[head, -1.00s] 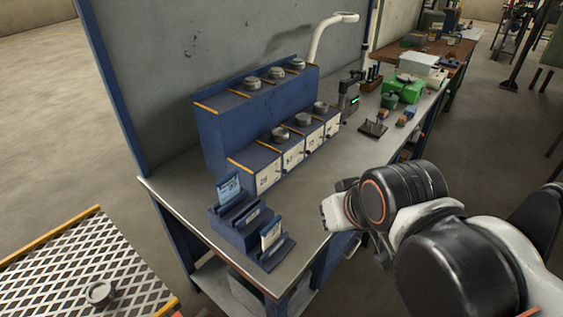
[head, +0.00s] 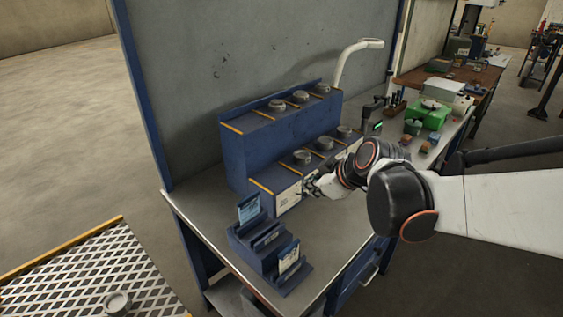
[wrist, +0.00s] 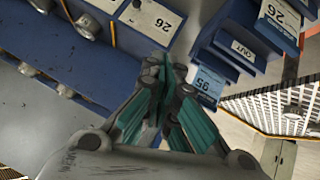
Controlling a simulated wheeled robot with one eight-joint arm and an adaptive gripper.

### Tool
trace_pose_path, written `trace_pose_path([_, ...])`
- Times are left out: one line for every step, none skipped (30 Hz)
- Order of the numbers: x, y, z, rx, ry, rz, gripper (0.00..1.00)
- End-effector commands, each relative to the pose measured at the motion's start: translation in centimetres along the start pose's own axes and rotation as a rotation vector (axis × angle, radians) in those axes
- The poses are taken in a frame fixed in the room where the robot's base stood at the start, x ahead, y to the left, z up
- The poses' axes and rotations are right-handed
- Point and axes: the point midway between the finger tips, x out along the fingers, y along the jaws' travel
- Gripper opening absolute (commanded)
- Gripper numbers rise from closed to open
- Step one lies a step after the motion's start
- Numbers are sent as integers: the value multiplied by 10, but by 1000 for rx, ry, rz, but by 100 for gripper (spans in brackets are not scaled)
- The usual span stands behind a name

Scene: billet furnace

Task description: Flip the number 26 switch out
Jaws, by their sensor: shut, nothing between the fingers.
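The number 26 plate (wrist: 150,17) shows at the top of the wrist view, on the front of the blue bench unit. A small lever-like part (wrist: 137,4) sits at its upper edge, partly cut off, so its position cannot be told. In the head view the leftmost white plate (head: 284,200) of the lower row appears to be the same one. My gripper (head: 309,189) is just to the right of that plate, partly covering the neighbouring plates. In the wrist view my gripper (wrist: 163,68) is shut and empty, its tips below the 26 plate. Contact is not visible.
A blue card rack (head: 259,240) stands in front of the unit; it also shows in the wrist view, with an OUT label (wrist: 243,50) and a 26 card (wrist: 279,13). The bench front (head: 335,235) is clear.

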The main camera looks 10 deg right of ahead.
Motion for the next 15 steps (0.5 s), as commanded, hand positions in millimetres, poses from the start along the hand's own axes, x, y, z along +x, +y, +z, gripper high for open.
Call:
trace_pose_path([13,10,-2,-47,20,-1,0])
trace_pose_path([20,14,-3,-77,31,-1,0])
trace_pose_path([28,19,-4,-115,46,-1,0])
trace_pose_path([34,22,-5,-141,57,-1,0])
trace_pose_path([39,26,-5,-166,66,0,0])
trace_pose_path([45,29,-5,-194,77,1,0])
trace_pose_path([49,31,-5,-213,84,2,0])
trace_pose_path([52,33,-5,-231,90,4,0])
trace_pose_path([56,35,-5,-249,98,5,0])
trace_pose_path([58,36,-5,-260,102,7,0])
trace_pose_path([60,38,-5,-270,105,8,0])
trace_pose_path([62,38,-5,-279,109,9,0])
trace_pose_path([63,39,-5,-284,111,9,0])
trace_pose_path([64,39,-4,-288,112,9,0])
trace_pose_path([64,39,-5,-290,113,9,0])
